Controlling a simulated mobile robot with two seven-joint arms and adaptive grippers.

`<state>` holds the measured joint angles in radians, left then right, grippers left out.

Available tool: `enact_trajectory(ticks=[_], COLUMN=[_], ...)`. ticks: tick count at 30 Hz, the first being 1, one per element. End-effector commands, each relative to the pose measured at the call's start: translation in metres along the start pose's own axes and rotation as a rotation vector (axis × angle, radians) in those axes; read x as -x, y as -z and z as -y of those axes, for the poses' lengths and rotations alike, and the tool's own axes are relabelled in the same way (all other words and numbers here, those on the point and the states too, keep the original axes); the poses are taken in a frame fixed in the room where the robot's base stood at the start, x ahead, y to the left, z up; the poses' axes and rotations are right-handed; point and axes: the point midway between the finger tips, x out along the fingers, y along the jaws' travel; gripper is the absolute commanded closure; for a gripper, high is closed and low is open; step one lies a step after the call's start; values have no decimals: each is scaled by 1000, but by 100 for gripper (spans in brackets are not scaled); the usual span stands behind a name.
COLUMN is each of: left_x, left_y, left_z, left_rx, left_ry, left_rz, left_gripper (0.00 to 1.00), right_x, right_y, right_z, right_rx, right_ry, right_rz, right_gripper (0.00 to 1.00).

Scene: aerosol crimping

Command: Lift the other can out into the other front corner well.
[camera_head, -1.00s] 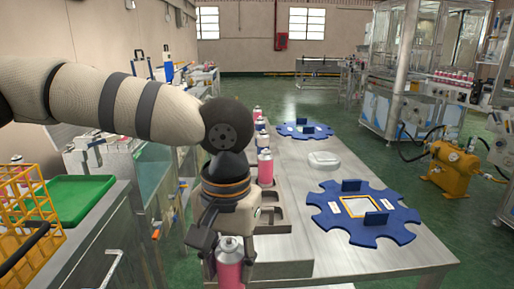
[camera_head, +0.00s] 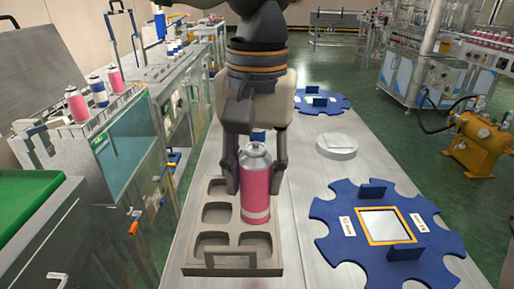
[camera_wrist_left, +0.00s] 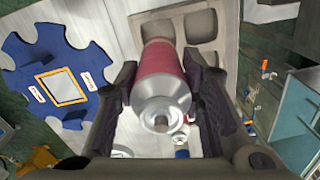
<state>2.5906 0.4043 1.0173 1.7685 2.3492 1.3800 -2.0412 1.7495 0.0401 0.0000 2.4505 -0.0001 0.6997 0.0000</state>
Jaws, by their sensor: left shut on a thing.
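My left gripper (camera_head: 254,180) is shut on a pink spray can (camera_head: 256,200) with a silver top, held upright. The can is over the right side of the grey tray (camera_head: 194,263), just behind the front right well (camera_head: 255,246), which looks empty. I cannot tell whether its base touches the tray. The left wells, including the front left one (camera_head: 210,242), look empty. In the left wrist view the can (camera_wrist_left: 163,75) lies between the two fingers, with the tray (camera_wrist_left: 201,27) beyond it. My right gripper is not in view.
A blue notched plate (camera_head: 333,235) with a yellow-framed square lies right of the tray. A white round dish (camera_head: 337,146) and another blue plate (camera_head: 335,104) are farther back. Table between tray and plate is clear.

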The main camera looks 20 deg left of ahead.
Motion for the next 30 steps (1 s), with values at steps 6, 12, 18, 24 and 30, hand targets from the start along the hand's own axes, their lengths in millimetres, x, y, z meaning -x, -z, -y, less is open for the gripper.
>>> enact_trajectory(ticks=[6, 12, 18, 24, 30], left_x=[-29, -56, -78, -87, -87], left_y=[0, 0, 0, 0, 0], left_z=[0, -1, -1, -1, -1], left_rx=[-1, -1, -1, 0, 0], left_ry=[0, 1, 0, 0, -1], left_rz=[2, 4, 3, 0, -1], left_gripper=[100, 100, 100, 100, 100], right_x=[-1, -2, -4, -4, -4], right_y=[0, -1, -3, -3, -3], right_z=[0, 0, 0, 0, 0], right_rx=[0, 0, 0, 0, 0], right_ry=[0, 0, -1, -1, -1], right_rz=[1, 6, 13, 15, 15], right_gripper=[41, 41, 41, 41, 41])
